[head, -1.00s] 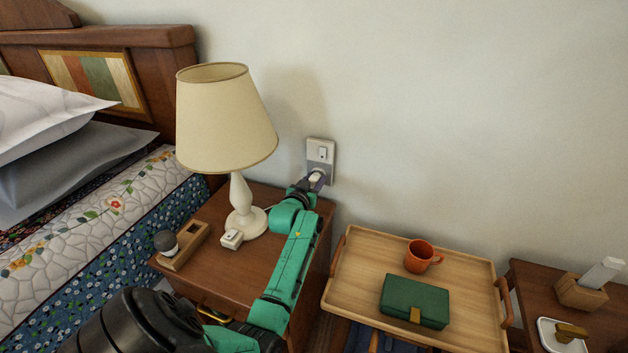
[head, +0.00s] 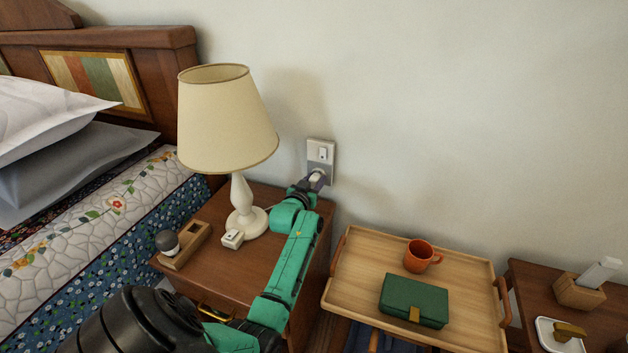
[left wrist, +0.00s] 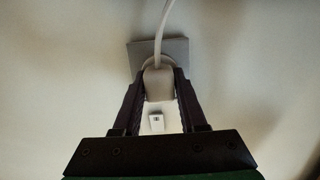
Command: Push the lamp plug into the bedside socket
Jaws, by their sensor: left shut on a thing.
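The white lamp plug (left wrist: 158,82) is between the dark fingers of my left gripper (left wrist: 159,88), which is shut on it. A pale cord (left wrist: 163,25) runs from it in the wrist view. The bedside socket plate (head: 320,152) is on the wall, with a switch in its upper part. In the head view my left gripper (head: 316,180) is at the plate's lower part, and the plug (head: 316,175) shows only slightly. The plug lies over the grey part of the plate (left wrist: 176,52) in the wrist view. Its pins are hidden, so I cannot tell how deep they sit.
The cream lamp (head: 226,118) stands on the brown nightstand (head: 222,270), left of my arm. A small white box (head: 232,238) and a wooden holder (head: 185,246) are there too. A tray (head: 365,258) with an orange mug (head: 419,256) and green case (head: 413,302) is to the right.

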